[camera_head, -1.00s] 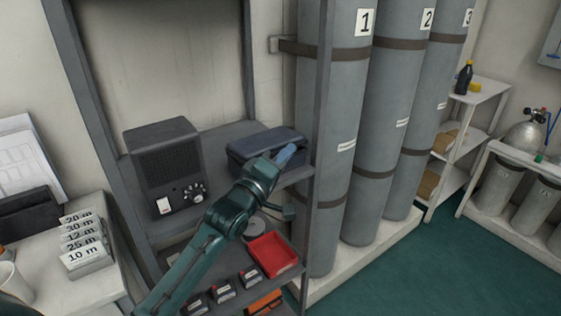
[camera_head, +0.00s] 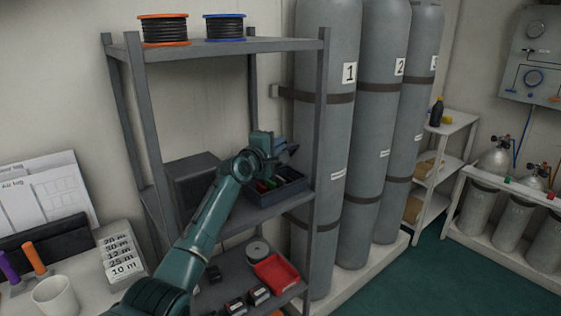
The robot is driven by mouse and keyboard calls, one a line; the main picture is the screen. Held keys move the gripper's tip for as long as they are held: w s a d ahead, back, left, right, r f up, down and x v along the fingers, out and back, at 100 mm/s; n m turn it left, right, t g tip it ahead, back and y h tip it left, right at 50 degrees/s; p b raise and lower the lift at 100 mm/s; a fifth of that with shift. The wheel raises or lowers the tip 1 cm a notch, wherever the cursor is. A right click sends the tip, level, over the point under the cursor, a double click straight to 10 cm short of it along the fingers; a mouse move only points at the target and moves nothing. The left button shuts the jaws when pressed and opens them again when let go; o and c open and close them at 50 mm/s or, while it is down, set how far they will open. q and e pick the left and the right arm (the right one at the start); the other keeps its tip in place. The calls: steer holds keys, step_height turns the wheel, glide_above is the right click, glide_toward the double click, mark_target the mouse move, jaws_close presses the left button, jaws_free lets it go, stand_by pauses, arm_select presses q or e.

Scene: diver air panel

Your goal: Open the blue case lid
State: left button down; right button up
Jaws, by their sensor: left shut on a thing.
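The blue case (camera_head: 290,192) stands on the middle shelf of the grey rack. It is open at the top, and red and green items show inside. My left gripper (camera_head: 284,147) is above the case, shut on the case lid. Only a small blue piece of the lid (camera_head: 279,143) shows by the fingers; the rest is hidden behind the gripper and wrist, so its exact angle cannot be told. My right gripper is out of view.
A dark speaker box (camera_head: 192,180) stands left of the case, partly behind my arm. A rack post (camera_head: 318,130) is close on the right, with tall grey cylinders (camera_head: 335,200) beyond. Cable spools (camera_head: 225,27) sit on the shelf above. A red tray (camera_head: 276,273) is below.

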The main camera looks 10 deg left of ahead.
arm_select(q)
steer(key=shift+w+a+r+n+g, duration=0.15)
steer(key=shift+w+a+r+n, duration=0.2)
steer(key=shift+w+a+r, duration=0.25)
steer(key=shift+w+a+r+n+g, duration=0.15)
steer(key=shift+w+a+r+n, duration=0.25)
steer(key=shift+a, duration=0.25)
steer(key=shift+w+a+n, duration=0.4)
steer(key=shift+a+n, duration=0.05)
steer(key=shift+a, duration=0.1)
steer(key=shift+w+a+r+g, duration=0.2)
steer(key=shift+w+a+g, duration=0.1)
steer(key=shift+w+a, duration=0.35)
steer(key=shift+s+a, duration=0.1)
steer(key=c, duration=1.5)
jaws_free()
steer(key=shift+f, duration=0.1)
steer(key=shift+c, duration=0.2)
